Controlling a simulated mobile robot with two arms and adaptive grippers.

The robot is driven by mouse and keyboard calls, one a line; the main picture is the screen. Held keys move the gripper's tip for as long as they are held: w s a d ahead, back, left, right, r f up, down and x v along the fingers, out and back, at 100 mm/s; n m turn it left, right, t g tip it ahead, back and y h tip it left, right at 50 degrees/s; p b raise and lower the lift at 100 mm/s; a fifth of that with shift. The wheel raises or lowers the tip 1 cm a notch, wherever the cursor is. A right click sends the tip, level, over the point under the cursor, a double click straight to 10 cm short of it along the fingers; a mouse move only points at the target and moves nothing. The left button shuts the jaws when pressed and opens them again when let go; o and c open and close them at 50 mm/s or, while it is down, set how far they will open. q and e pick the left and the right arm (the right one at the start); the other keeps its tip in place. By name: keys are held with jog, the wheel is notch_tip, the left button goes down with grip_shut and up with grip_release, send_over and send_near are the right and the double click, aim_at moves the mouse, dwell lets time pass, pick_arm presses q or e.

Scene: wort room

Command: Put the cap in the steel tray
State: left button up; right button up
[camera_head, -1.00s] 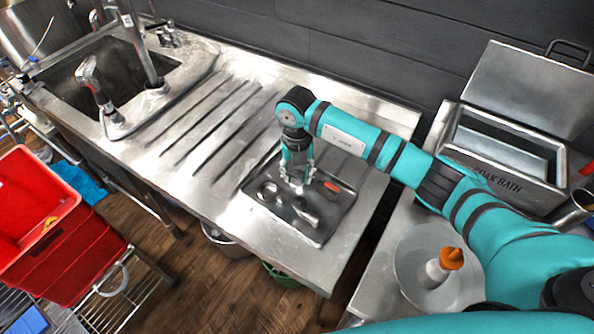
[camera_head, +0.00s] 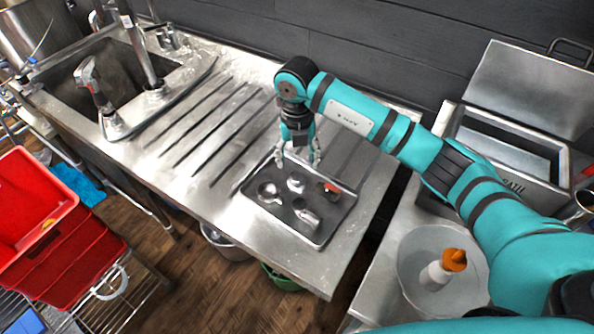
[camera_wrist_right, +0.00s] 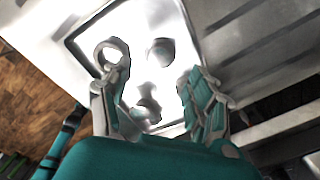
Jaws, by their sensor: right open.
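The steel tray (camera_head: 333,222) lies on the steel counter, and its rim also shows in the right wrist view (camera_wrist_right: 74,42). A small pale round piece, which looks like the cap (camera_head: 296,184), rests inside the tray near its middle. It also shows in the right wrist view (camera_wrist_right: 160,51). My right gripper (camera_head: 297,163) is open and empty just above the cap, fingers pointing down, apart from it. Its two fingers stand wide apart in the right wrist view (camera_wrist_right: 160,102). My left gripper is out of view.
The tray also holds a ring-shaped piece (camera_head: 268,191), a metal fitting (camera_head: 307,215) and an orange-red piece (camera_head: 332,188). A bowl with an orange-topped bottle (camera_head: 437,270) stands at the lower right. An open steel bath (camera_head: 513,140) stands behind it. The ribbed drainboard (camera_head: 205,135) is clear.

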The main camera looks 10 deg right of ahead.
aim_at(297, 177)
notch_tip(297, 177, up, 6)
jog(key=shift+f+b, duration=0.1)
jog(key=shift+b, duration=0.25)
jog(key=shift+f, duration=0.1)
